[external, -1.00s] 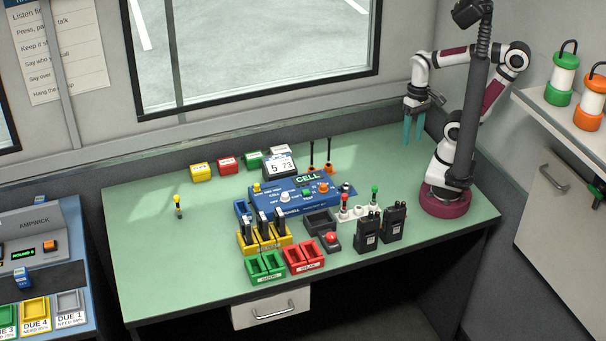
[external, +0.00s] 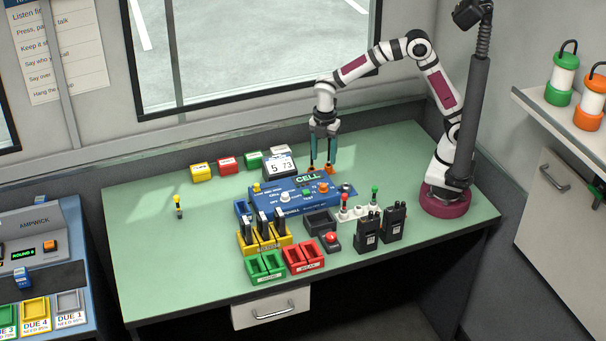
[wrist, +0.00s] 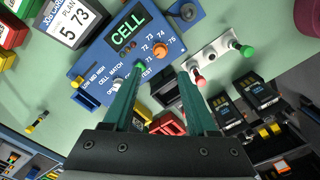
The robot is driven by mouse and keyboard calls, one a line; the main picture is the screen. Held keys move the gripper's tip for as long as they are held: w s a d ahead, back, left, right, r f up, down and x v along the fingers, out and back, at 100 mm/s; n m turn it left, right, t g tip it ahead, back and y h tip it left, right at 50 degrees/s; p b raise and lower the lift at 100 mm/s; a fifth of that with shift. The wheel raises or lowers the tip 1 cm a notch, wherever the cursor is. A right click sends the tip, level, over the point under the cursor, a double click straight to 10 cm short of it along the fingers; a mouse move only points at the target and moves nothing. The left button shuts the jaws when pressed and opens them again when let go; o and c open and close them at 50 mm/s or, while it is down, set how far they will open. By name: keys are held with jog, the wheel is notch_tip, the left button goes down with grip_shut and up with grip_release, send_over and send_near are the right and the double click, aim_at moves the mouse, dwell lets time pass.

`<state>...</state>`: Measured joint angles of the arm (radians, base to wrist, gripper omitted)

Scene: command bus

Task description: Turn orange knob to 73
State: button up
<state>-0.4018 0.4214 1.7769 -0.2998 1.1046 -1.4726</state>
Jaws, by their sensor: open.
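The orange knob (external: 323,188) sits on the right part of the blue CELL panel (external: 265,197). My gripper (external: 322,166) hangs pointing down above the back of the panel, apart from the knob. In the wrist view my gripper (wrist: 160,78) has its two teal fingers spread with nothing between them, and the knob shows beyond the gap.
A card (external: 279,165) reading 5 73 stands behind the panel. A green button (wrist: 140,66) and a white knob (external: 285,197) are on the panel. Red and green-topped levers (external: 374,193) and black radios (external: 367,232) stand to the right. The table's left side is mostly clear.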

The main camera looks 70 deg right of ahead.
aim_at(323, 185)
notch_tip(323, 185, down, 10)
jog(key=shift+f, duration=0.2)
grip_shut()
